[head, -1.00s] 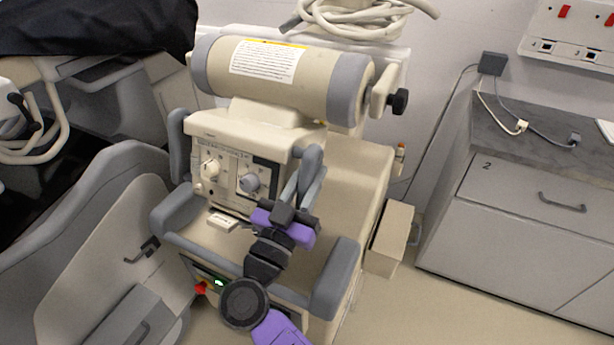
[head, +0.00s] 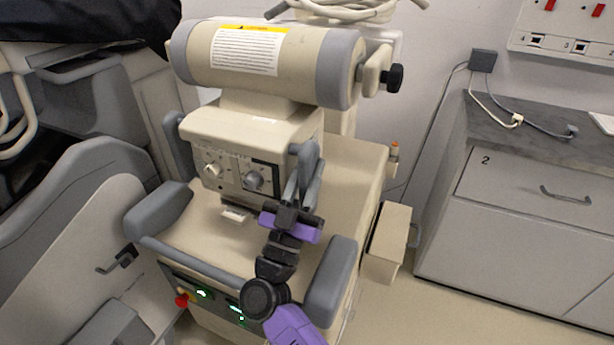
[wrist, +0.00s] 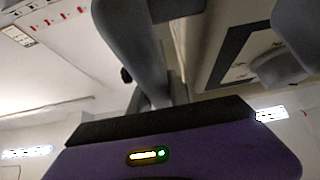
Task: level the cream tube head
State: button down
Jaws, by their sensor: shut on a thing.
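The cream tube head (head: 305,68) is a fat cylinder with grey end bands and a white label, on top of the cart's control box (head: 245,135). In the head view it slopes slightly down to the right. A black knob (head: 395,77) sticks out at its right end. A grey handle (head: 308,160) stands at the right side of the control box. My gripper (head: 300,192) is shut on this handle, low down. In the wrist view a grey bar (wrist: 135,45) rises just beyond the purple gripper body; the exact contact is unclear.
The cart has grey bumpers (head: 328,280) and a front rail (head: 205,262) close to my arm. A cream box (head: 387,243) hangs on its right side. A grey cabinet (head: 530,225) stands at right, with open floor between. Other grey equipment (head: 75,190) crowds the left.

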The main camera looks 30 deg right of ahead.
aim_at(303, 192)
jog(key=shift+d+f, duration=0.15)
jog(key=shift+f, duration=0.1)
jog(key=c, duration=1.5)
grip_release()
jog(key=shift+w, duration=0.1)
jog(key=shift+r, duration=0.1)
jog(key=shift+b+v, duration=0.3)
jog(key=shift+v, duration=3.65)
